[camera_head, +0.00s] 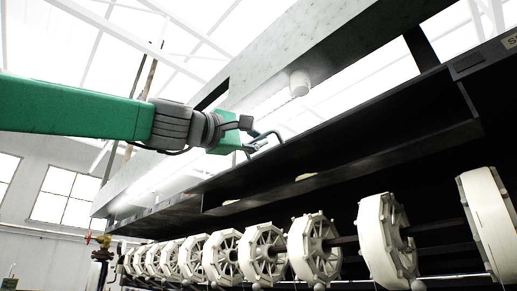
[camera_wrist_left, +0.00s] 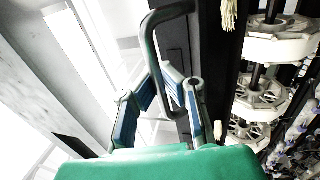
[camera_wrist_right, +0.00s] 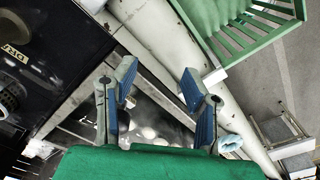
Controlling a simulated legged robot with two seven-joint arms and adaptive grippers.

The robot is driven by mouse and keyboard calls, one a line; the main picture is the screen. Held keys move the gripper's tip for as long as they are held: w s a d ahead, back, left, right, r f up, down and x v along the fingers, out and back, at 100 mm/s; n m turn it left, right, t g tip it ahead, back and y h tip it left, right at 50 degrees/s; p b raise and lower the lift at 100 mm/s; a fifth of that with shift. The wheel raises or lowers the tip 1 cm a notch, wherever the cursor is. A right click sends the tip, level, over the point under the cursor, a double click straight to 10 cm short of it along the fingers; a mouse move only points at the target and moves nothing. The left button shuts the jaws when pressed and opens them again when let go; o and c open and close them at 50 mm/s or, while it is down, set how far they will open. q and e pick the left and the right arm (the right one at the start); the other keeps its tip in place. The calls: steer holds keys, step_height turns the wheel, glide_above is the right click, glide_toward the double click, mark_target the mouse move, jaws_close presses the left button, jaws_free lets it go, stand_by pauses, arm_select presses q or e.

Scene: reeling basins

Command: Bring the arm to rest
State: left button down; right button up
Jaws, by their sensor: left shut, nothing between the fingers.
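My left arm (camera_head: 75,108) is green and comes in from the left in the head view, raised and reaching right. Its gripper (camera_head: 262,142) is in front of the dark upper frame, above the row of reels. In the left wrist view the blue-padded fingers of this gripper (camera_wrist_left: 160,76) lean together with nothing held. A dark bent handle (camera_wrist_left: 150,40) passes close by the fingertips; I cannot tell whether they touch it. In the right wrist view my right gripper (camera_wrist_right: 160,73) has its fingers apart and empty, over a basin (camera_wrist_right: 160,118). The right arm does not show in the head view.
White spoked reels (camera_head: 313,247) stand on a shaft below the left gripper. A dark shelf (camera_head: 340,150) and a pale beam (camera_head: 290,50) run behind it. A green slatted rack (camera_wrist_right: 250,30) and a grey stool (camera_wrist_right: 280,130) show in the right wrist view, with bare floor between.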

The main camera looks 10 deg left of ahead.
arm_select(q)
steer(key=shift+d+r, duration=0.15)
steer(key=shift+r, duration=0.1)
steer(key=c, duration=1.9)
jaws_free()
steer(key=shift+c, duration=0.2)
steer(key=shift+o, duration=0.9)
steer(key=shift+s, duration=0.25)
steer(key=shift+w+f, duration=0.1)
steer(key=shift+w, duration=0.15)
